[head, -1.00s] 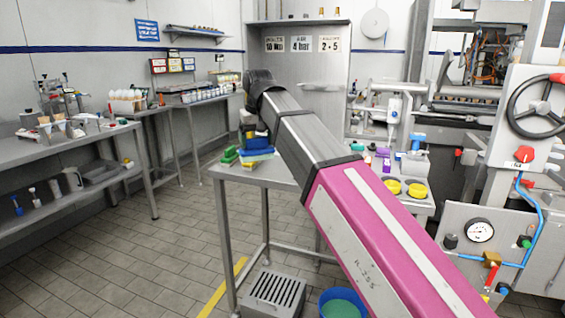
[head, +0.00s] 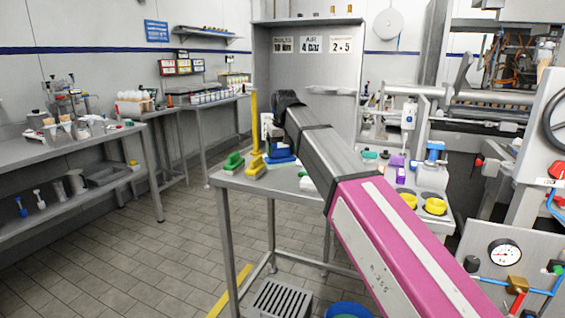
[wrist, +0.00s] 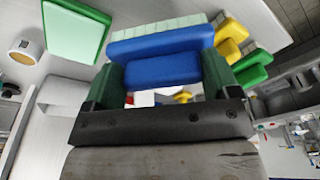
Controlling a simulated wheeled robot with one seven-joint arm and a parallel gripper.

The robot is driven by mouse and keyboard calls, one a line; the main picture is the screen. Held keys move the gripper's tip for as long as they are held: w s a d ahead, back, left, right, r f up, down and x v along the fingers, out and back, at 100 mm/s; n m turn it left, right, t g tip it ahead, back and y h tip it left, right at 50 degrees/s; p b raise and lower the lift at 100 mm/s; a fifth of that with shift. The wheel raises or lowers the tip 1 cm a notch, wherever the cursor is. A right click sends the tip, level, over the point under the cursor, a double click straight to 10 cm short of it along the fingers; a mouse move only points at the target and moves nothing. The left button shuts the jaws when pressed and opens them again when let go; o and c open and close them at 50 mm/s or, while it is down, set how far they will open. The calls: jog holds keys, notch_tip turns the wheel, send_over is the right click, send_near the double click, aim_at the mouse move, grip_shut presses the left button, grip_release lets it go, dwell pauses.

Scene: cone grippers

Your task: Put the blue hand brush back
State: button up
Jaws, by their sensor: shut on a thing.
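The blue hand brush (wrist: 160,70) is between the green-padded fingers of my gripper (wrist: 162,80) in the wrist view. Its pale bristles show along the far side. My gripper is shut on its blue body. In the head view the blue brush (head: 279,152) shows low beside my gripper (head: 270,138), partly hidden by my arm. It is over or on the metal table (head: 235,180); I cannot tell whether it touches the top. A yellow brush (head: 256,166) and a green brush (head: 233,162) lie just left of it.
The wrist view also shows the yellow brush (wrist: 231,36), the green brush (wrist: 254,68) and a green-rimmed pale pad (wrist: 76,32). Yellow cups (head: 434,206) sit on the table's right. A grated box (head: 280,300) and a blue bucket (head: 347,310) are below. Shelves line the left wall.

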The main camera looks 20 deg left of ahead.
aim_at(283, 156)
jog(key=shift+w+f, duration=0.4)
jog(key=shift+w, duration=0.2)
jog(key=shift+f, duration=1.95)
jog(key=shift+f, duration=0.15)
jog(key=o, duration=1.1)
jog(key=shift+c, duration=0.2)
notch_tip(283, 156, up, 12)
jog(key=s+d, duration=0.1)
jog(key=shift+s+d, duration=0.15)
jog(key=shift+s, duration=0.15)
